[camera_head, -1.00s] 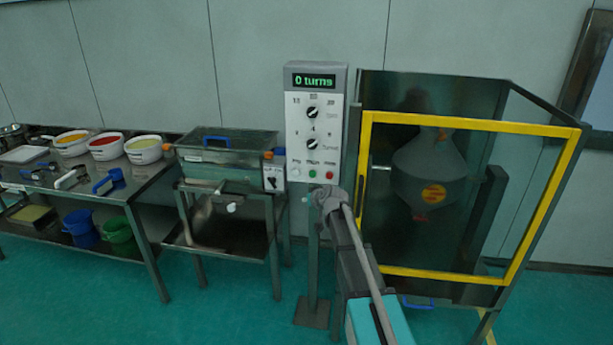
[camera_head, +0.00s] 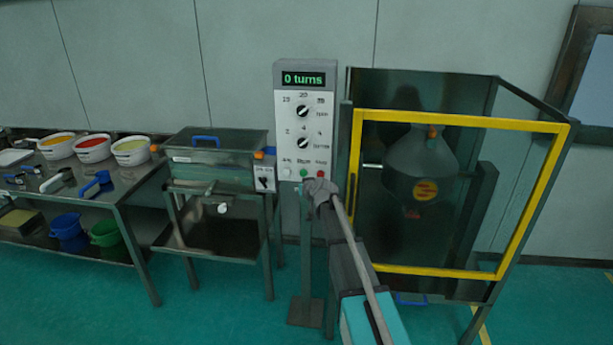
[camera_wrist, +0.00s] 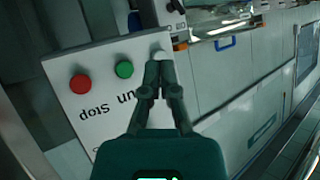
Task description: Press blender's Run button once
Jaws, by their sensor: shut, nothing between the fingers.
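The control box (camera_head: 297,105) stands on a post and its green display (camera_head: 303,79) reads "0 turns". Along its bottom edge are a white button, the green Run button (camera_head: 303,172) and a red Stop button (camera_head: 320,174). In the wrist view the panel appears upside down, with the red Stop button (camera_wrist: 80,84) left of the green Run button (camera_wrist: 124,69). My gripper (camera_wrist: 160,66) is shut and empty, its tips over the white button's side, right of the green one. In the head view my gripper (camera_head: 311,189) is just below the buttons. Contact cannot be told.
The blender (camera_head: 421,170) stands behind a yellow-framed guard (camera_head: 358,190), close to the right of my arm. A sieve unit (camera_head: 215,160) on a stand is to the left. A steel table (camera_head: 125,190) with tubs is farther left.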

